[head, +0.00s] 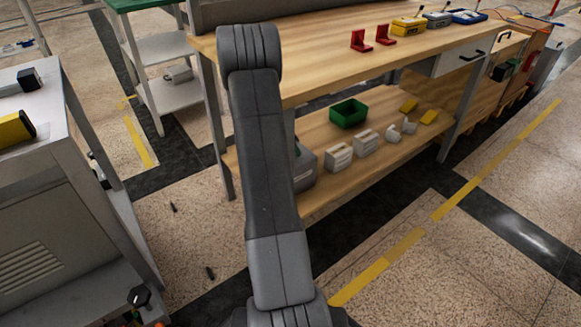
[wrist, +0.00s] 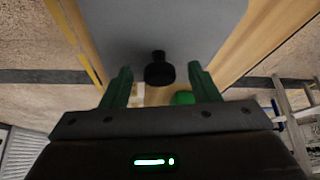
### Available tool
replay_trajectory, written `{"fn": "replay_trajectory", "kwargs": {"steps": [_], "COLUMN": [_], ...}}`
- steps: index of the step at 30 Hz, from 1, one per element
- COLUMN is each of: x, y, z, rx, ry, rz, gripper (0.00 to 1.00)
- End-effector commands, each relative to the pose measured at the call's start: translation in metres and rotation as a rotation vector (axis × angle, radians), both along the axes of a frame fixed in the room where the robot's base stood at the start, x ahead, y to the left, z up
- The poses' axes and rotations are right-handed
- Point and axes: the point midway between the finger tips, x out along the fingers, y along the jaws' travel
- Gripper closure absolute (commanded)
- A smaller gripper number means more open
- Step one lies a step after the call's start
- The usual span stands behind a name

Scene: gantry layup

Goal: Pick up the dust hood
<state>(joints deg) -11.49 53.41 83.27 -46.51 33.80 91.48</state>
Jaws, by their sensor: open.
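The dust hood appears to be the grey box (head: 306,168) on the bench's lower shelf, partly hidden behind my arm in the head view. In the wrist view a broad smooth grey surface (wrist: 195,30) fills the upper middle, and a black knob (wrist: 159,73) stands out from it. My gripper (wrist: 160,77) shows there as two green fingers, apart, one on each side of the knob in the picture. Nothing is seen gripped. I cannot tell whether the knob is at fingertip depth. The gripper is hidden in the head view.
A grey cabinet (head: 70,190) stands left. Floor at the right front is clear.

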Motion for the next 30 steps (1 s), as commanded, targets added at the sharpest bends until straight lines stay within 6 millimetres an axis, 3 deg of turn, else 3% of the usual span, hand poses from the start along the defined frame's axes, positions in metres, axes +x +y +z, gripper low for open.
{"fn": "replay_trajectory", "kwargs": {"steps": [2,11,23,30], "x": [0.0,0.0,0.0,0.002], "y": [0.0,0.0,-0.001,-0.01], "z": [0.001,0.001,0.003,0.018], "rx": [0.0,0.0,0.0,0.0], "ry": [0.0,0.0,-0.001,-0.001], "rz": [0.0,0.0,-0.001,-0.002], "gripper": [0.45,1.0,1.0,1.0]}}
